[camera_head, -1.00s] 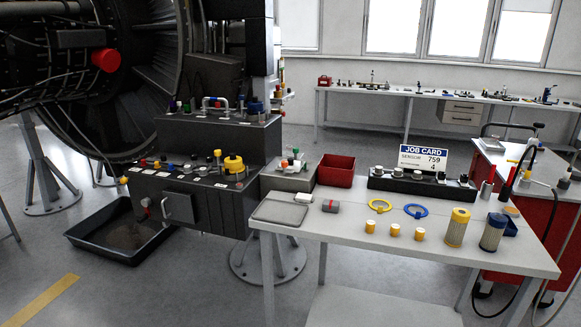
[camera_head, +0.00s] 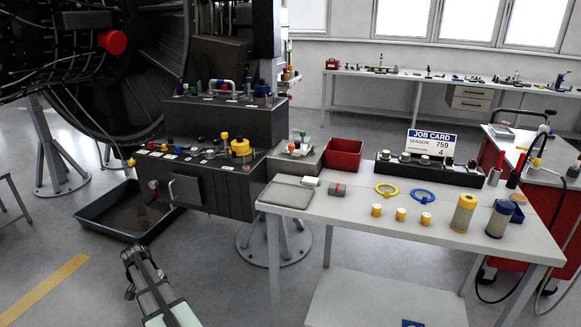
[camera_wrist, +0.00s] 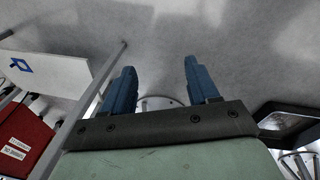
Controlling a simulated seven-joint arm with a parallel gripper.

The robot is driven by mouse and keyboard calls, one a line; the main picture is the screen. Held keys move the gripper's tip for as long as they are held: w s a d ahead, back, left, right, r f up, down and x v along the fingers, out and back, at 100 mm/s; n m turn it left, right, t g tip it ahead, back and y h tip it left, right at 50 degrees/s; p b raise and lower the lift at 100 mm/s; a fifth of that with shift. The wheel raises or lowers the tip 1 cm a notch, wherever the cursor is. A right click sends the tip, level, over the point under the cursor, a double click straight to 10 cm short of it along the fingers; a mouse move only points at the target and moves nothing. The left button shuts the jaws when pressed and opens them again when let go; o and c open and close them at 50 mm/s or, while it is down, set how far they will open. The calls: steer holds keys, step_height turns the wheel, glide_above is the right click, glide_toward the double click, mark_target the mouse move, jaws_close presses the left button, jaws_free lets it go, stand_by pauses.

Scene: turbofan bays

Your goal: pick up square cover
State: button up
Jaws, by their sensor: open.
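My gripper (camera_head: 138,257) is at the bottom left of the head view, in front of and below the box, well apart from the cover. The wrist view does not clearly show the cover.
A black drip tray (camera_head: 100,228) lies on the floor left of the box. A white table (camera_head: 330,215) with rings, caps and filters stands to the right. A red bin (camera_head: 344,156) is at its back. Floor between tray and table is mostly open, with a stand base (camera_head: 270,250).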

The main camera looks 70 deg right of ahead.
steer(key=d+r+m+t+h, duration=0.15)
steer(key=d+r+m, duration=0.45)
steer(key=d+r, duration=1.4)
steer(key=s+d+r+m+h, duration=0.1)
steer(key=s+d+r+m, duration=0.3)
steer(key=d+r, duration=0.7)
steer(key=s+d+r+m+h, duration=0.15)
steer(key=s+d+r, duration=0.35)
steer(key=d+r, duration=0.55)
steer(key=s+d+r+m+g, duration=0.1)
steer(key=s+d+r+g, duration=0.1)
steer(key=s+d+r, duration=0.45)
steer(key=g+y, duration=0.1)
steer(key=y, duration=0.1)
glide_above(297, 142)
steer(key=w+a, duration=0.2)
step_height(297, 142, down, 7)
steer(key=shift+w+r, duration=0.1)
steer(key=shift+w, duration=0.05)
steer(key=shift+s+x, duration=0.2)
steer(key=shift+x, duration=1.15)
steer(key=shift+s+x, duration=0.2)
steer(key=shift+x, duration=1.1)
steer(key=shift+r, duration=0.1)
